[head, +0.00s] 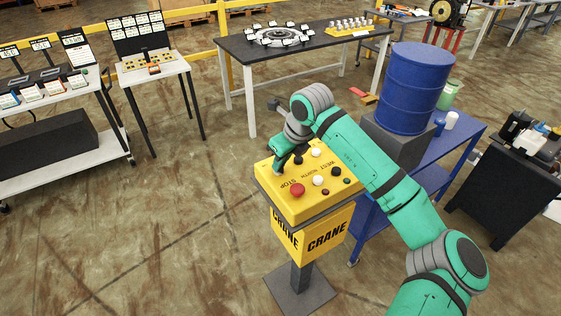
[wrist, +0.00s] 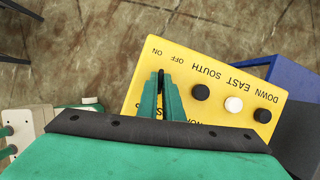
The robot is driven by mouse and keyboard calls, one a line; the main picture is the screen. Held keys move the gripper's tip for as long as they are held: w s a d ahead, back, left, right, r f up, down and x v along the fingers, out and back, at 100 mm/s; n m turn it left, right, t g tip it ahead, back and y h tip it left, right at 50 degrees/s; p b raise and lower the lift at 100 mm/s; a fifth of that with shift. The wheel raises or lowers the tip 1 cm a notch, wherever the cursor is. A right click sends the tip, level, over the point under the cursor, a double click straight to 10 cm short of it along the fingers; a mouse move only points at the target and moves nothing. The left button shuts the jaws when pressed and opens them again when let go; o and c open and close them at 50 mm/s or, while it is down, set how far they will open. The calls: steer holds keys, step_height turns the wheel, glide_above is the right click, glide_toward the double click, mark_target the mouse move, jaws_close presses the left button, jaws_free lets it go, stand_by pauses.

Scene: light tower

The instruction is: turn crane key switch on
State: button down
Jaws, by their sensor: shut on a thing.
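The crane control box (head: 328,238) is a yellow pedestal panel with "CRANE" on its sides. In the wrist view its top panel (wrist: 215,78) carries the words ON and OFF, upside down, near its far left corner. My gripper (wrist: 161,86) is shut on the small black key switch (wrist: 161,73) just below those words. The gripper's fingers cover most of the switch, and I cannot tell which way it is turned. In the head view my gripper (head: 281,166) is at the panel's far left corner, and the switch is hidden there.
Beside the fingers are a black knob (wrist: 200,92), a white button (wrist: 233,104) and another black knob (wrist: 262,115). A red STOP button (head: 297,189) is on the near side. A blue table (head: 432,178) with a blue barrel (head: 409,88) stands close to the right.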

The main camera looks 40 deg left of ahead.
steer(key=m+t, duration=0.1)
steer(key=m, duration=0.3)
steer(key=shift+s+r+m+t+h, duration=0.1)
steer(key=shift+m+t+h, duration=0.2)
steer(key=shift+t, duration=0.1)
steer(key=shift+a+m+t+h, duration=0.15)
steer(key=shift+m+t+h, duration=0.35)
steer(key=shift+m, duration=1.4)
steer(key=c, duration=1.9)
jaws_free()
steer(key=shift+s, duration=0.1)
steer(key=v, duration=1)
steer(key=shift+s+r, duration=0.1)
steer(key=shift+r, duration=0.25)
